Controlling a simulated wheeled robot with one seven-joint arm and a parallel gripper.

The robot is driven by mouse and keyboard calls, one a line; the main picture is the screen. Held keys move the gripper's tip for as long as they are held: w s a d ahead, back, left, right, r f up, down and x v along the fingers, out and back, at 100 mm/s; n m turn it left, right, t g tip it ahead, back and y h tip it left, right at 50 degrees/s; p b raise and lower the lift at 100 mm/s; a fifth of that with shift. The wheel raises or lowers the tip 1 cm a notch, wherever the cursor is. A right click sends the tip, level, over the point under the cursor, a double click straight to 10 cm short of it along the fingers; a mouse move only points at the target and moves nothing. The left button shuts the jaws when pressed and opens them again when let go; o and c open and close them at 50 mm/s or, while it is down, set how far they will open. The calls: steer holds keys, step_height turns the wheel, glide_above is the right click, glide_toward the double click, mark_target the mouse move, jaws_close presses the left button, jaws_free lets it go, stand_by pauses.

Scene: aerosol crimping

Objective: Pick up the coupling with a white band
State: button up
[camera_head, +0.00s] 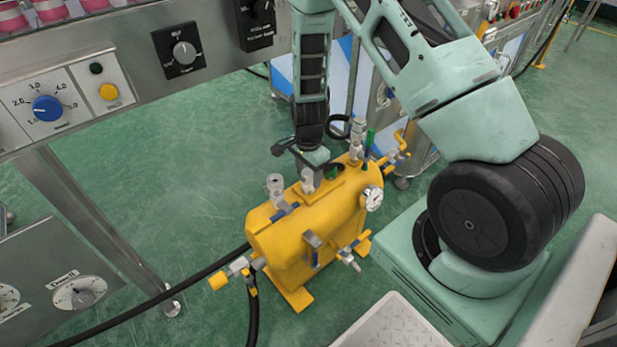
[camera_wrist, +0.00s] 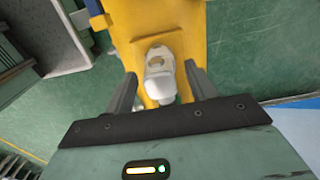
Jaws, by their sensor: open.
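A yellow tank (camera_head: 290,235) stands on the floor with several grey metal fittings on top. My gripper (camera_head: 303,160) points down over the tank's top, close above the middle fitting (camera_head: 308,180). In the wrist view, a pale grey coupling (camera_wrist: 160,86) with a round opening lies between the two fingers of my gripper (camera_wrist: 159,84). The fingers are apart, one on each side of it, with gaps visible. Another fitting (camera_head: 275,187) stands to the left, and a taller one (camera_head: 357,132) to the right. A white band is not clearly visible on any of them.
A pressure gauge (camera_head: 372,198), blue-handled valves and a yellow-ended pipe (camera_head: 218,281) stick out from the tank. A black hose (camera_head: 185,290) runs left across the green floor. A control panel (camera_head: 60,103) with knobs stands at the left.

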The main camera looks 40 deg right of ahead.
jaws_close()
steer(key=shift+r, duration=0.1)
